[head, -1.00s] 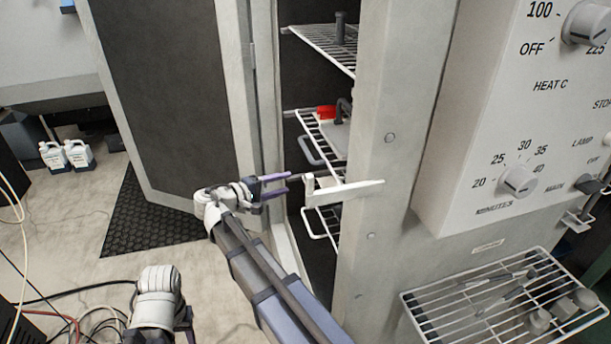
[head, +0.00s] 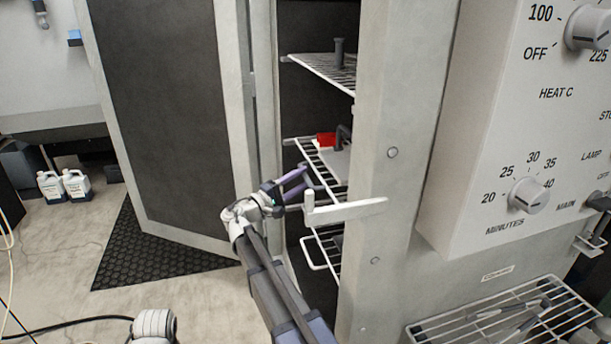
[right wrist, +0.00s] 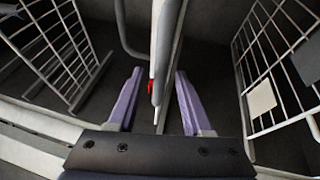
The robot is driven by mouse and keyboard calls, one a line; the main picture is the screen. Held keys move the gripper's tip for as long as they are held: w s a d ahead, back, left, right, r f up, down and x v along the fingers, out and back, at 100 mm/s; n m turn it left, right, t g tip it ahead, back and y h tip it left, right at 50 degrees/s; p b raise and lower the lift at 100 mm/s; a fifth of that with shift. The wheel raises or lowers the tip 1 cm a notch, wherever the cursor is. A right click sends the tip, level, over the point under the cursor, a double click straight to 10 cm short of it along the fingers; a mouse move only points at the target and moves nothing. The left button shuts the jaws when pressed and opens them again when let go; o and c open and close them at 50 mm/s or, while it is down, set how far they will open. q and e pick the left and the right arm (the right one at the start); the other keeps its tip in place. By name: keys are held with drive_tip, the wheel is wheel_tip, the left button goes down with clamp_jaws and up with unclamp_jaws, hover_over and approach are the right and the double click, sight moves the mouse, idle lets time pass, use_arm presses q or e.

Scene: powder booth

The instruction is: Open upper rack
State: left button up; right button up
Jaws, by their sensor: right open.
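The oven cabinet stands open, with wire racks inside at several heights. The upper rack with a front handle (head: 312,153) carries a red block (head: 326,139) and a grey plate. My right gripper (head: 304,182) is open in front of this rack, its purple fingers overlapping the handle area. In the right wrist view the open fingers (right wrist: 153,100) lie on either side of a pale bar, seen edge-on, with a bit of red beside it. I cannot tell whether they touch it. A lower rack (head: 318,252) with its own handle sits beneath.
A white latch lever (head: 345,210) sticks out from the cabinet's front post, close to my right gripper. The door (head: 170,110) is swung open to the left. A top wire shelf (head: 320,70) holds a dark post. A side wire shelf (head: 430,332) is at lower right.

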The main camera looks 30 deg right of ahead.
drive_tip(key=shift+x, duration=1.05)
clamp_jaws()
idle(0.7)
